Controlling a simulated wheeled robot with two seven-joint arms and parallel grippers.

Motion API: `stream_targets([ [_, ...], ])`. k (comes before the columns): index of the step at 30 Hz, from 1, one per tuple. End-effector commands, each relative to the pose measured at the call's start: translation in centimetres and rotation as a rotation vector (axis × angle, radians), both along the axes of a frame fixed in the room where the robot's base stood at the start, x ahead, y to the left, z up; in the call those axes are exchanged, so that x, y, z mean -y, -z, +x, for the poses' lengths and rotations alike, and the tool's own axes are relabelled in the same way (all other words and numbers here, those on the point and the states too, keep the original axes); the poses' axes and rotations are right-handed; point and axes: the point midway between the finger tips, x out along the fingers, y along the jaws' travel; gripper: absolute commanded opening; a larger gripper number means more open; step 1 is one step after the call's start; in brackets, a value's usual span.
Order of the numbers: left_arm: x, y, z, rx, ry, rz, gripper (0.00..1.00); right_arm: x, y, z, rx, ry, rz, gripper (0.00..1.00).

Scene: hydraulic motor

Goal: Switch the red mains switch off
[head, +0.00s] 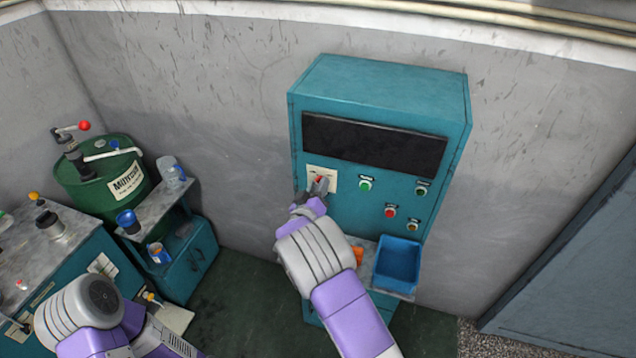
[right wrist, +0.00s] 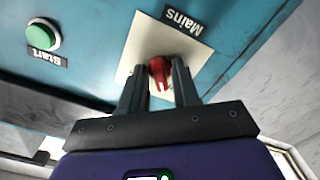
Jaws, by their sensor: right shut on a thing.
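The red mains switch (right wrist: 158,76) sits on a cream plate (right wrist: 136,62) marked "Mains" on the front of the teal cabinet (head: 380,95). My right gripper (right wrist: 158,88) is at the switch, with one finger on each side of its red knob, and is shut on it. In the head view the right gripper (head: 318,190) covers part of the plate, and only a little red shows. My left arm comes in at the lower left of the head view; its gripper cannot be made out.
A green start button (head: 365,185), a red button (head: 390,211) and other small controls sit right of the plate. A blue bin (head: 398,262) stands on a shelf below. A green drum (head: 100,175) and a workbench are at the left.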

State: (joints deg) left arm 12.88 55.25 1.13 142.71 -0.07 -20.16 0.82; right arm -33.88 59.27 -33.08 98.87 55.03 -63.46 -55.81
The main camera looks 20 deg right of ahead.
Motion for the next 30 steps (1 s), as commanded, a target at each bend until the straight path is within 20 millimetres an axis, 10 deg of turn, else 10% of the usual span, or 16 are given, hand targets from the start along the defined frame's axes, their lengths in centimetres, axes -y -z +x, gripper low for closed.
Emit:
stream_targets([
  [27, 0.00, -1.20, 0.00, 0.000, 0.000, 0.000, 0.43, -0.02, 0.13, -0.04, -0.102, -0.001, -0.146, 0.00],
  [28, 0.00, -1.20, 0.00, 0.000, 0.000, 0.000, 0.43, -0.02, 0.13, -0.04, -0.102, -0.001, -0.146, 0.34],
  [30, 0.00, -1.21, 0.00, 0.000, 0.000, 0.000, 0.43, -0.01, 0.12, -0.04, -0.102, 0.000, -0.146, 0.39],
])
